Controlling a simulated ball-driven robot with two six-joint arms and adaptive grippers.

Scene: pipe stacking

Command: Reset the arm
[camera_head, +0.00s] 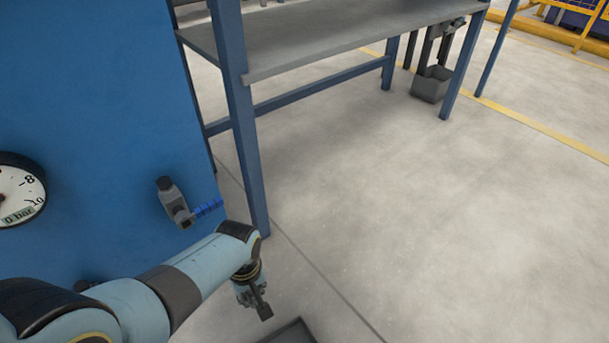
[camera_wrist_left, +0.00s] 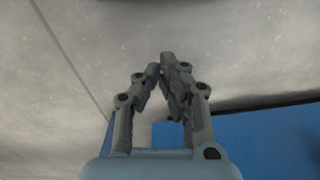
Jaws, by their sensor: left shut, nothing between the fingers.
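My left gripper (camera_head: 256,300) hangs low at the bottom of the head view, at the end of my pale blue left arm, and points down toward the floor. In the left wrist view its fingers (camera_wrist_left: 164,75) come together at the tips, shut with nothing between them. My right gripper is not in view. No pipe shows in either view.
A blue panel (camera_head: 90,90) with a pressure gauge (camera_head: 20,190) and a grey valve with a blue handle (camera_head: 175,200) stands at left. A grey table (camera_head: 330,40) on blue legs stands behind. A dark tray edge (camera_head: 292,333) shows at the bottom. The floor (camera_head: 430,210) at right is clear.

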